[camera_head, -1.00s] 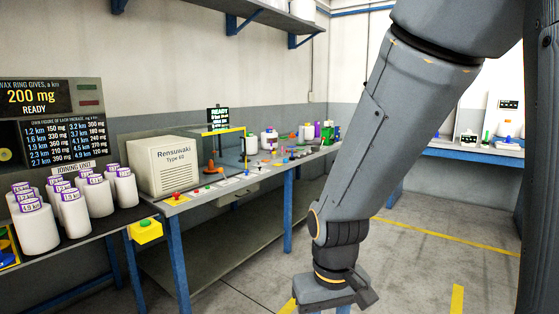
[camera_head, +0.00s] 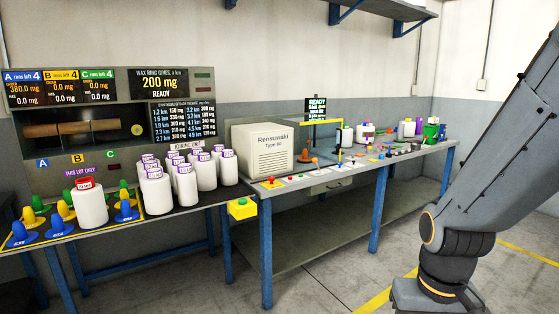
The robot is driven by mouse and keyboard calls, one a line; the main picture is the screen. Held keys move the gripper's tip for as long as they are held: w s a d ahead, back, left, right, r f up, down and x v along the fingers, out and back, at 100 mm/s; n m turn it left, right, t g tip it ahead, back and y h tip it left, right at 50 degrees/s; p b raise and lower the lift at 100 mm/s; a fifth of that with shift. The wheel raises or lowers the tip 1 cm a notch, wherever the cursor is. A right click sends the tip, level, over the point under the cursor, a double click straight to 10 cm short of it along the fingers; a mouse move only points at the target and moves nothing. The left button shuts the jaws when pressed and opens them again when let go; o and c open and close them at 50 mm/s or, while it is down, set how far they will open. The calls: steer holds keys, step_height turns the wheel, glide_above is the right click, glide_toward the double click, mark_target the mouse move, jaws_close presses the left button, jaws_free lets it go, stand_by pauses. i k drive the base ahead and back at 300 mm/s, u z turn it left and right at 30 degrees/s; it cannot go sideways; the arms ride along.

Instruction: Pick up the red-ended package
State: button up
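The red-ended package (camera_head: 90,207) is a white bobbin with a red-rimmed label on top. It stands upright on the dark bench at the left, inside a yellow-outlined area under a "THIS LOT ONLY" sign. My gripper is out of view; only my arm shows at the right, well apart from the package. Several similar white bobbins with purple-rimmed labels (camera_head: 205,172) stand just right of it.
Yellow, green and blue cone holders (camera_head: 127,210) flank the package. Behind it is a panel (camera_head: 60,90) with displays and brown rollers. A beige Rensuwaki box (camera_head: 262,149) and a cluttered blue-legged bench (camera_head: 345,168) stand to the right. The floor in front is open.

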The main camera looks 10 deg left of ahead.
mark_target(89, 197)
steer(key=u, duration=2)
steer(key=i, duration=2.85)
steer(key=z, duration=0.15)
